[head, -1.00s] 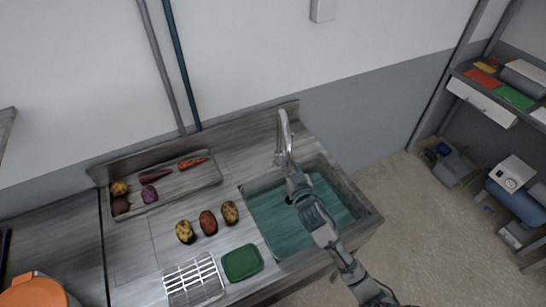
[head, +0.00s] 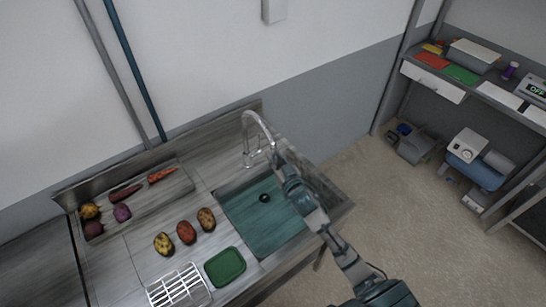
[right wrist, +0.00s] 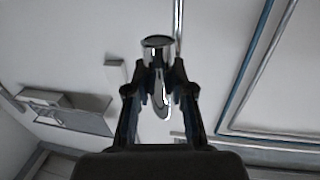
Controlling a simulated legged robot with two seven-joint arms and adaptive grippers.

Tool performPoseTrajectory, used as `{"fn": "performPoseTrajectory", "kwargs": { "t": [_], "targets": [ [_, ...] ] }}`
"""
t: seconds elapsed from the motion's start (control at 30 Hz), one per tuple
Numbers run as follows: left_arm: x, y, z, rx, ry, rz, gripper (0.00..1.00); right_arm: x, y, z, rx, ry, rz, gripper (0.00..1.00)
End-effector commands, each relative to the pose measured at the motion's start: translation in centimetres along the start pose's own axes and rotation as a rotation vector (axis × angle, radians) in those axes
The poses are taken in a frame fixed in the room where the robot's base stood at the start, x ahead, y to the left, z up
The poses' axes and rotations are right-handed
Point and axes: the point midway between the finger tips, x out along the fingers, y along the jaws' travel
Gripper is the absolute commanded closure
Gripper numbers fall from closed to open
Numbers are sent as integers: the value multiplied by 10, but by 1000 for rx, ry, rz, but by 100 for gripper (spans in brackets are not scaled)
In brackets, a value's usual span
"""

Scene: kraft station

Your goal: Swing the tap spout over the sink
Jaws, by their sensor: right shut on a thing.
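The chrome tap (head: 246,133) stands at the back edge of the sink (head: 232,213). Its curved spout (head: 262,122) arches up and bends to the right, its end by my right gripper (head: 275,160). My right gripper is shut on the spout near its end. In the right wrist view the spout (right wrist: 158,46) sits between the two fingers of my right gripper (right wrist: 159,72). The basin is teal inside with a dark drain. My forearm and gripper cover the basin's right part. My left gripper is not in view.
Several potatoes (head: 186,232) lie on the counter left of the sink, with a green lid (head: 225,267) and a white rack (head: 180,289) in front. A tray (head: 150,193) of vegetables is at the back left. Shelves (head: 433,82) stand at the far right.

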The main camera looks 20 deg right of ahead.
Motion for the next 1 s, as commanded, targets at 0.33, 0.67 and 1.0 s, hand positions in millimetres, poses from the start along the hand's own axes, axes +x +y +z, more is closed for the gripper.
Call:
{"fn": "performPoseTrajectory", "kwargs": {
  "t": [0.33,0.67,1.0],
  "targets": [
    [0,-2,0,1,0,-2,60,0,0,0,0,-2,1,51],
    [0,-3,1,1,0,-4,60,-10,0,1,1,-2,1,51],
    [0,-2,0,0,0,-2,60,-83,0,3,2,-5,0,51]
  ]
}}
